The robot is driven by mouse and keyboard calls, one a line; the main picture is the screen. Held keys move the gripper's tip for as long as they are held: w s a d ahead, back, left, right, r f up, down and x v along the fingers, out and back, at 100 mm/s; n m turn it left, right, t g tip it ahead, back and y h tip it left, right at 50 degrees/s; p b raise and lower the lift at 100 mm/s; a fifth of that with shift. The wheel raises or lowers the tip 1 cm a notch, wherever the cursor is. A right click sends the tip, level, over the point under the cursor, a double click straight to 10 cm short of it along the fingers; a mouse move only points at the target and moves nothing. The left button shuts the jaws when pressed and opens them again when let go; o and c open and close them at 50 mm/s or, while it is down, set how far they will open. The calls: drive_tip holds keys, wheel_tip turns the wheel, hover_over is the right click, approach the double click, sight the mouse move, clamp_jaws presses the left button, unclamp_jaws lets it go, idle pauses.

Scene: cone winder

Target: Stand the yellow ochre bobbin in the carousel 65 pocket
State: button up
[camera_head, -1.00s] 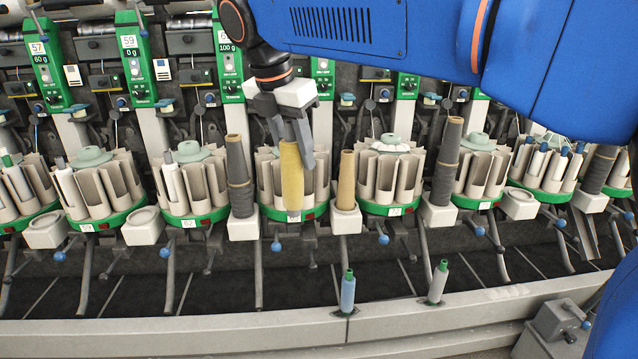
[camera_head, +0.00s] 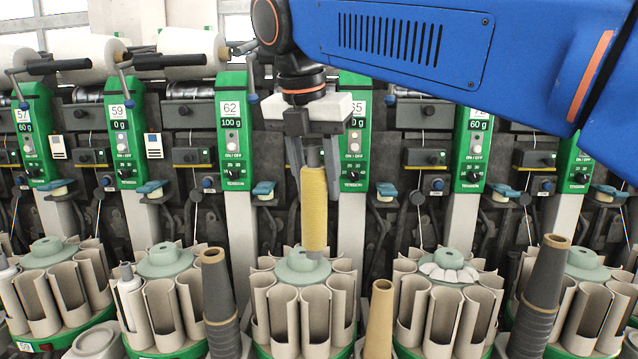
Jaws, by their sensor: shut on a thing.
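My gripper (camera_head: 313,158) is shut on the top end of the yellow ochre bobbin (camera_head: 314,200). The bobbin hangs upright, yarn in the middle with bare grey tube below. Its lower end appears just over the pale green hub of the middle carousel (camera_head: 285,318), overlapping it in the picture; whether they touch I cannot tell. This carousel has a ring of beige, open-topped pockets; the front ones look empty. The green panel marked 65 (camera_head: 351,130) stands behind it, slightly right. The carousel's own number plate is out of view.
A dark cone (camera_head: 219,300) stands left of the carousel and a tan cone (camera_head: 380,318) right of it. Another dark cone (camera_head: 541,290) stands further right. The neighbouring carousel at right (camera_head: 425,320) has pale pieces around its hub. The panel marked 62 (camera_head: 233,140) is behind left.

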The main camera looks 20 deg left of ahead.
drive_tip(key=shift+w, duration=0.3)
drive_tip(key=shift+w+f, duration=0.1)
drive_tip(key=shift+f, duration=1.9)
drive_tip(key=shift+f, duration=2.2)
drive_tip(key=shift+f, duration=2.2)
